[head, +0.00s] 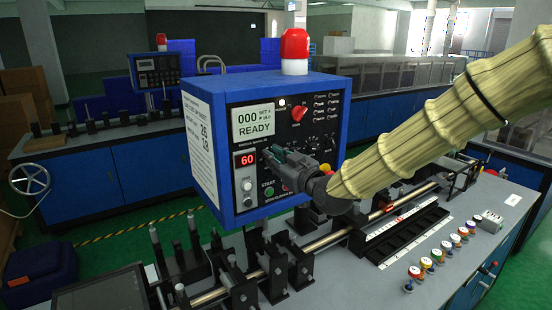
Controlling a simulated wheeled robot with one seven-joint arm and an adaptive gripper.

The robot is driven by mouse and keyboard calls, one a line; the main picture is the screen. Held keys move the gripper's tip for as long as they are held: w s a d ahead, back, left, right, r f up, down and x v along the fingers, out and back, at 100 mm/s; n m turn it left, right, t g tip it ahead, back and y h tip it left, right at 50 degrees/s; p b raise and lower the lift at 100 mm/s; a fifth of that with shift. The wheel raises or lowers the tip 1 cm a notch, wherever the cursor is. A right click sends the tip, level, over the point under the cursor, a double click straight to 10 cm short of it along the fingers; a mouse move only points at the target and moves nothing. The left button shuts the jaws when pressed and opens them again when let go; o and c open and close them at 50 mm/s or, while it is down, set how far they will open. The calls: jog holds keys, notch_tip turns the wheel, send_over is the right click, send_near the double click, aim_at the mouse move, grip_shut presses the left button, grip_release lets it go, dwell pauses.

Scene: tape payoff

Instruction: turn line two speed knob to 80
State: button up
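The blue control box (225,95) stands in the middle, its dark panel facing me. A white screen (254,120) reads 000 and READY, with small print that looks like SET. A small red display (244,160) below it reads 60. A red knob (299,113) sits at the panel's upper middle; I cannot read its label. My gripper (268,155) reaches from the right, its tips at the panel just right of the red display. It hides that patch, so any knob there, its contact and the finger gap cannot be made out.
A green button (269,191) lies just below my gripper. A red lamp (294,46) tops the box. Black rollers and rods (240,285) stand on the grey bench in front. Several small coloured spools (426,263) line the bench at right. Grey bench surface lies bare at lower right.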

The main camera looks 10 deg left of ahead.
grip_shut()
jog(key=shift+f, duration=0.1)
jog(key=shift+w+d+m+b, duration=0.15)
jog(key=shift+m+b, duration=1.05)
jog(key=shift+m, duration=0.2)
jog(key=shift+w+d+m+b, duration=0.1)
jog(key=shift+m+b, duration=1.1)
jog(key=shift+m, duration=0.2)
jog(key=o, duration=0.5)
grip_release()
jog(key=shift+o, duration=0.2)
